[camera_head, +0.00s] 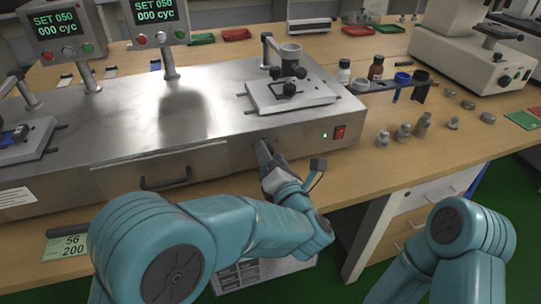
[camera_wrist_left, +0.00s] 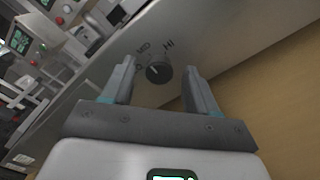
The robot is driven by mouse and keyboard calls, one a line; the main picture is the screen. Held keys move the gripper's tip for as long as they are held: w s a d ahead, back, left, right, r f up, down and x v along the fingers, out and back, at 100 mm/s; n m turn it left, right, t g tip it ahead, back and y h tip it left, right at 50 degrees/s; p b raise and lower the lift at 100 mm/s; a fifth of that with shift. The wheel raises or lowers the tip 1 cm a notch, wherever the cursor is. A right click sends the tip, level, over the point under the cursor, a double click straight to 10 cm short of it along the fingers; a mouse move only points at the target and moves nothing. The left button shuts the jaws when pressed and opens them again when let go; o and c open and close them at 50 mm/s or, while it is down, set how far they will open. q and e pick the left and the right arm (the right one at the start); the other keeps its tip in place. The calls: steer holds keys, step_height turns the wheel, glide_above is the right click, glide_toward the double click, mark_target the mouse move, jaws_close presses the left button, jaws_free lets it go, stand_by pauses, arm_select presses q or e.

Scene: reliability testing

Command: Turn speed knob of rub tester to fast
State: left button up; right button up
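The rub tester (camera_head: 215,150) is a long metal machine on the bench. Its dark round speed knob (camera_wrist_left: 158,70) sits on the front panel, with the label HI above it and other lettering to the left. Its pointer setting is too small to read surely. My left gripper (camera_head: 264,153) is at the front panel, left of the red switch, and hides the knob in the head view. In the left wrist view my left gripper (camera_wrist_left: 160,66) is open, its fingers on either side of the knob with visible gaps. My right gripper is out of view.
The red switch (camera_head: 339,132) and a green light are on the same panel. A drawer handle (camera_head: 165,180) lies to the left. Small metal weights (camera_head: 403,132) and bottles (camera_head: 376,68) stand on the bench at right. A microscope (camera_head: 470,55) is behind them.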

arm_select(q)
steer(key=c, duration=0.9)
steer(key=shift+m, duration=0.4)
steer(key=shift+m+b, duration=0.55)
steer(key=shift+m, duration=0.05)
steer(key=m, duration=0.2)
steer(key=shift+m+b, duration=0.3)
steer(key=shift+m, duration=0.1)
steer(key=m, duration=0.3)
steer(key=shift+m+p, duration=0.45)
steer(key=shift+m, duration=1.55)
